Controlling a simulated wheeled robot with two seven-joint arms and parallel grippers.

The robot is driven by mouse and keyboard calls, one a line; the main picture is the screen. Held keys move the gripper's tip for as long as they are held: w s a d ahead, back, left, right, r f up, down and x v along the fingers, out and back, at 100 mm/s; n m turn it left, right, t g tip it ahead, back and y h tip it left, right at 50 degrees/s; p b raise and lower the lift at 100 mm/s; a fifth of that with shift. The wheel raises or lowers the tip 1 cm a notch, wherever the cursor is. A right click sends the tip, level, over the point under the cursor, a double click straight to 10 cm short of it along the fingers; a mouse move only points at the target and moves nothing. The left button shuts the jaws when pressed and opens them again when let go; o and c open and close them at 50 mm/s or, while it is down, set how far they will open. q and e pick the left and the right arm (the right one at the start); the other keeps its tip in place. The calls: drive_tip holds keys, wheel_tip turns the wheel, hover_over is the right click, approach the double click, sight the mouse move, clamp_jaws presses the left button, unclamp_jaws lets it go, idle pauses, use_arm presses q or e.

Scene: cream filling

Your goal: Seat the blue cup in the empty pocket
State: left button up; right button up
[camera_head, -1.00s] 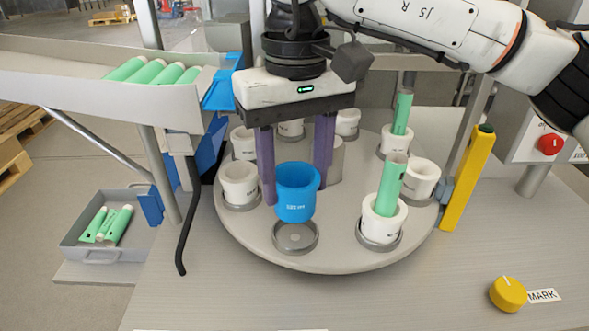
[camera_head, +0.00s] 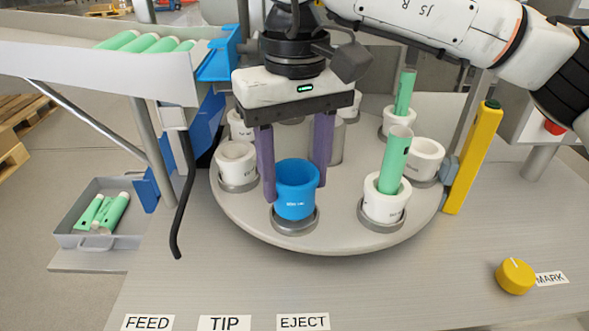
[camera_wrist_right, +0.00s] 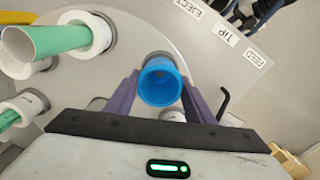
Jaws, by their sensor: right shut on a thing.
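The blue cup (camera_head: 296,190) is upright in the head view, low over the front pocket (camera_head: 295,222) of the round turntable (camera_head: 330,250). Its base meets or nearly meets the pocket's grey ring; I cannot tell if it rests fully inside. My right gripper (camera_head: 296,180) has its purple fingers on either side of the cup and is shut on it. In the right wrist view the blue cup (camera_wrist_right: 160,82) sits between the fingertips and hides the pocket. My left gripper is not in view.
White cups stand in the other visible pockets, such as one at the left (camera_head: 236,160). A white cup (camera_head: 384,205) at the right holds a green tube (camera_head: 394,160). A yellow post (camera_head: 472,160) stands right of the turntable. A yellow knob (camera_head: 515,276) is at front right.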

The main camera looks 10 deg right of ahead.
drive_tip(key=shift+f, duration=0.2)
drive_tip(key=shift+f+b, duration=0.6)
drive_tip(key=shift+f, duration=0.2)
drive_tip(key=o, duration=1.2)
wheel_tip(320, 180, up, 10)
drive_tip(key=shift+r+p, duration=0.2)
drive_tip(key=shift+p, duration=0.45)
